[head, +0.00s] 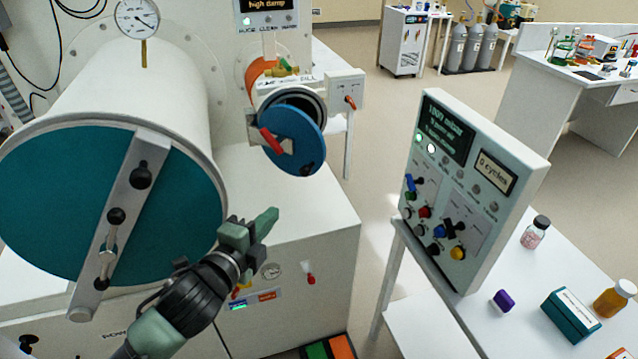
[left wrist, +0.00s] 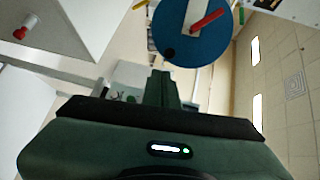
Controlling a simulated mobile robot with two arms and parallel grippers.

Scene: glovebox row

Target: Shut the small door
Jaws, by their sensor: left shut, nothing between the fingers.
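The small door is a round blue disc (head: 297,138) with a red handle, in front of a small white cylindrical port (head: 290,100) in the head view. It stands partly open, tilted away from the port, with the port's dark mouth showing above and behind it. The blue door also shows at the top of the left wrist view (left wrist: 190,35). My left gripper (head: 268,222) is shut and empty, below and to the left of the door and apart from it. My right gripper is not in view.
A large white cylinder with a closed teal door (head: 60,200) and metal bar stands at left, close to my left arm. Floor shows between port and panel.

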